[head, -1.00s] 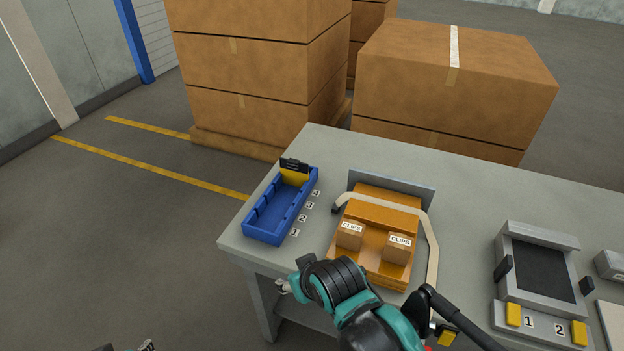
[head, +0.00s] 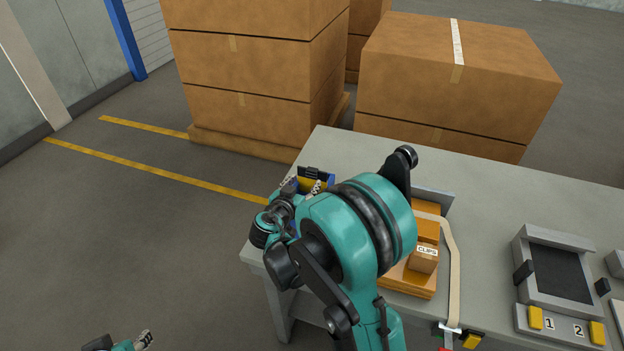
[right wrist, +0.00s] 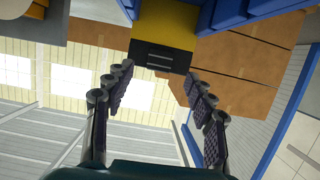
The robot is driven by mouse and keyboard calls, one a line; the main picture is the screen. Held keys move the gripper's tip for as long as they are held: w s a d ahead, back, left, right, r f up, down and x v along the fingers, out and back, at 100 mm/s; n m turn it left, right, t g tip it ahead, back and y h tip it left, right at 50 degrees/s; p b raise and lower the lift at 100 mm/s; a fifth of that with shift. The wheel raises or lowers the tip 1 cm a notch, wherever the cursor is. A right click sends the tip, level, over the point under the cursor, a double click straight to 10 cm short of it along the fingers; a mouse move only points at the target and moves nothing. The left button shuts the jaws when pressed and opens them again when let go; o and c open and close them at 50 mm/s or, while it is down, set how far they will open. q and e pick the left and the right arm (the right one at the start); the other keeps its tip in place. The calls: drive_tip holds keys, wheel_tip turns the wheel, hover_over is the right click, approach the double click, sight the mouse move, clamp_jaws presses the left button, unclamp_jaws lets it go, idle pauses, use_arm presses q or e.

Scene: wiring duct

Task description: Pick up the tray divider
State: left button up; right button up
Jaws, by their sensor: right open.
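The tray divider (head: 318,173), a yellow plate with a black top strip, stands at the far end of the blue tray (head: 330,181). In the right wrist view the divider (right wrist: 165,30) is straight ahead, its black strip facing me. My right gripper (head: 301,186) is at the divider; it also shows in the right wrist view (right wrist: 159,72). Its fingers are open, one on each side of the black strip, not closed on it. My right arm hides most of the tray. My left gripper (head: 146,339) is low at the left, away from the table; its jaw state is unclear.
An orange bin (head: 408,278) with a box marked CLIPS (head: 425,258) is right of my right arm. A grey fixture (head: 550,237) with yellow blocks stands further right on the table (head: 480,200). Large cartons (head: 440,75) stand behind it.

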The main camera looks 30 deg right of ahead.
sight(311, 174)
drive_tip(key=b+x, duration=0.1)
drive_tip(key=x, duration=0.1)
drive_tip(key=shift+w+d+f, duration=0.15)
drive_tip(key=shift+w+d, duration=0.1)
drive_tip(key=shift+d, duration=0.1)
drive_tip(key=x, duration=0.1)
drive_tip(key=b+x, duration=0.1)
drive_tip(key=x, duration=0.3)
drive_tip(key=shift+w+d+r+b, duration=0.1)
drive_tip(key=shift+r+b, duration=0.15)
drive_tip(key=shift+b, duration=0.15)
drive_tip(key=shift+r, duration=0.1)
drive_tip(key=shift+c, duration=1.2)
drive_tip(key=c, duration=0.8)
